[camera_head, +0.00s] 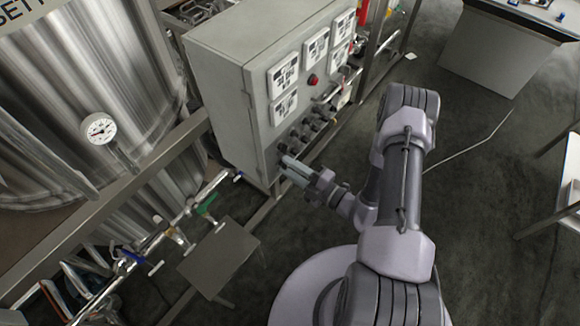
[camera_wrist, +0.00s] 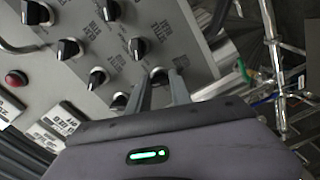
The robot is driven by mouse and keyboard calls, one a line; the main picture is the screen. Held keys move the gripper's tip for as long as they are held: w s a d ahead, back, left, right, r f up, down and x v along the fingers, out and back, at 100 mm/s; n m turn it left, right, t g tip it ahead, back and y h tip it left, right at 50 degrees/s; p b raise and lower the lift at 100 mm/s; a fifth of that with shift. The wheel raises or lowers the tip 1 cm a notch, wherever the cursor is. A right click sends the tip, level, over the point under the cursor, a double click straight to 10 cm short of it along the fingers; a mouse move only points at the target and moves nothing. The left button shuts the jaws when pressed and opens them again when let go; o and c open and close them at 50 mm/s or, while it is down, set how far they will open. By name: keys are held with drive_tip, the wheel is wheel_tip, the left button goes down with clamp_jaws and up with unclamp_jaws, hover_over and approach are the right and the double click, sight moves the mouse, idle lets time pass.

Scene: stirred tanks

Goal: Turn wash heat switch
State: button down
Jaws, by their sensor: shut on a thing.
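The grey control cabinet (camera_head: 225,105) stands in the middle of the head view, with a row of switch knobs on its lower front. My gripper (camera_head: 287,165) reaches the lower left end of that row. In the wrist view, my gripper's two fingers (camera_wrist: 161,82) are closed around a black-and-white switch knob (camera_wrist: 158,74), partly hidden between the tips. Its label cannot be read, so I cannot tell by name that it is the wash heat switch. Another knob (camera_wrist: 119,101) sits just left of the fingers, and one (camera_wrist: 138,47) sits above.
Several more knobs share the panel, with a red button (camera_head: 313,80) and white meters (camera_head: 284,75) higher up. A pipe with a green valve handle (camera_head: 206,204) and a low grey platform (camera_head: 219,258) are left of my arm.

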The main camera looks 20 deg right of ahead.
drive_tip(key=c, duration=1.2)
unclamp_jaws()
drive_tip(key=shift+o, duration=0.2)
drive_tip(key=p+v, duration=0.2)
drive_tip(key=v, duration=1.5)
drive_tip(key=shift+s+d, duration=0.15)
drive_tip(key=shift+s, duration=0.05)
